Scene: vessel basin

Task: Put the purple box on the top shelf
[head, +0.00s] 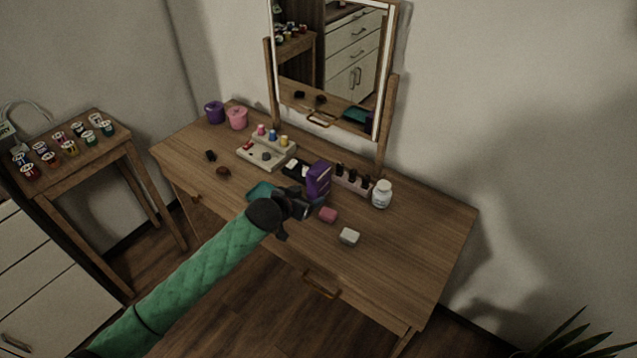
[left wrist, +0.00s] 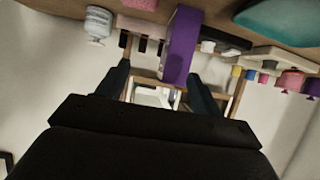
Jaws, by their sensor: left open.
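The purple box (head: 318,179) stands upright on the wooden vanity table, in front of the mirror. My left gripper (head: 299,206) is open and close to the near side of the box, low over the table. In the left wrist view, which looks upside down, the purple box (left wrist: 181,45) shows just past the open fingertips (left wrist: 158,78), nearer the right-hand finger. I cannot tell whether a finger touches it. I cannot make out a top shelf in either view. My right gripper is not in view.
A rack of dark bottles (head: 353,180) and a white jar (head: 381,194) stand right of the box. A pink block (head: 328,215) and a white block (head: 349,237) lie in front. A teal item (head: 261,191) lies left. The table's right end is clear.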

